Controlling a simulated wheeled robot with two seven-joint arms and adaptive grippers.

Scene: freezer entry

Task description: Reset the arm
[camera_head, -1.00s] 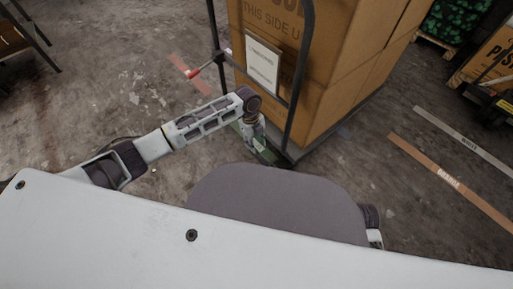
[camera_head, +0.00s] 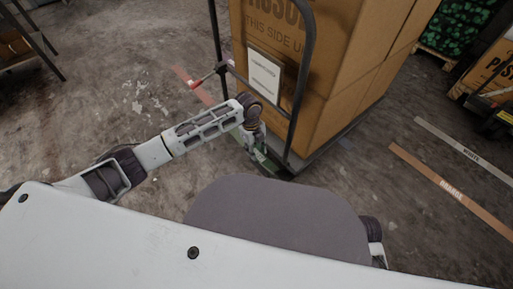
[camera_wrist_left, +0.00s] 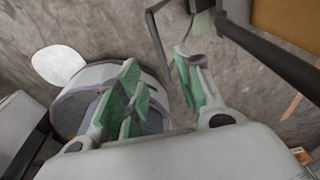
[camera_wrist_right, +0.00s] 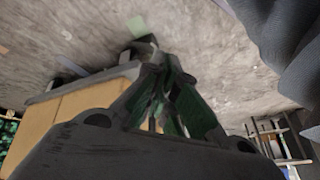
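My left arm (camera_head: 205,127) reaches out from the left in the head view, with its elbow bent. My left gripper (camera_head: 262,157) points down close to the near lower edge of the loaded cart; I cannot tell whether it touches. In the left wrist view the green-padded fingers of this gripper (camera_wrist_left: 160,78) stand apart with nothing between them. In the right wrist view my right gripper (camera_wrist_right: 161,68) has its green-padded fingers drawn together at the tips, and no object shows between them. The right gripper is hidden in the head view.
A cart with a dark tube handle (camera_head: 304,75) carries large cardboard boxes (camera_head: 345,85) just ahead. A white paper label (camera_head: 264,76) hangs there. Another box load (camera_head: 488,70) and green-wrapped goods (camera_head: 462,22) stand at the far right. Concrete floor (camera_head: 110,100) lies open at left.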

